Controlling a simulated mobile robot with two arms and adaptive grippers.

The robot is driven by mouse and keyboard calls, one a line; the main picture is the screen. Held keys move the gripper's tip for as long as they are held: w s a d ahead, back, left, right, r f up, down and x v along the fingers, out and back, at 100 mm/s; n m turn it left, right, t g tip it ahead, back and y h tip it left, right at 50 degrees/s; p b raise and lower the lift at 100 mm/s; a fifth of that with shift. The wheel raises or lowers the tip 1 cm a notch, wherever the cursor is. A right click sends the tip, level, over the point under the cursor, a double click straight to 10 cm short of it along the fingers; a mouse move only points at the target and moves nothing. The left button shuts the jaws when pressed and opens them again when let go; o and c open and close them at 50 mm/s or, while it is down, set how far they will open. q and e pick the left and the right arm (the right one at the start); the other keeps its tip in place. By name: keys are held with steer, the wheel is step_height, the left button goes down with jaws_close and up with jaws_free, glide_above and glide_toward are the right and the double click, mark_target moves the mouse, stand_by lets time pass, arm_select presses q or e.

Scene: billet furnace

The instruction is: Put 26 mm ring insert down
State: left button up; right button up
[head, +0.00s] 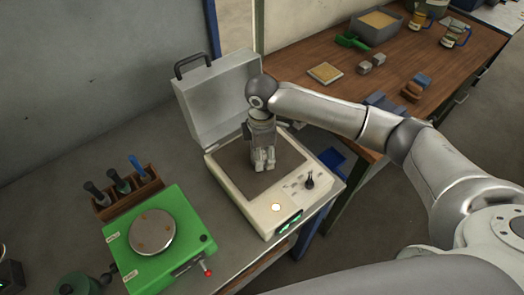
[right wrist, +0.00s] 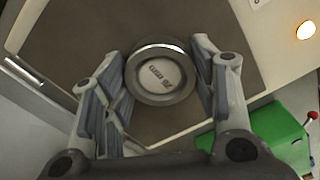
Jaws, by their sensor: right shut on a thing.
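The 26 mm ring insert (right wrist: 162,72) is a grey metal disc with a bright rim and marks on its face. In the right wrist view it sits between the fingers of my right gripper (right wrist: 160,85), which is shut on it. In the head view my right gripper (head: 264,162) points down over the brown plate of the white case-like device (head: 235,190). The insert cannot be made out there. I cannot tell whether it touches the plate (right wrist: 85,35). My left gripper is not in view.
The device's lid (head: 215,95) stands open behind. A green unit (head: 180,260) with a round plate (head: 152,231) stands to the left, with a wooden rack of handled tools (head: 128,197) behind it. A wooden table (head: 310,95) with blocks and a grey bin (head: 376,28) lies right.

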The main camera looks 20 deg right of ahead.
steer(key=o, duration=1.4)
steer(key=shift+f, duration=0.1)
steer(key=shift+o, duration=0.2)
step_height(320, 180, up, 12)
steer(key=b, duration=0.3)
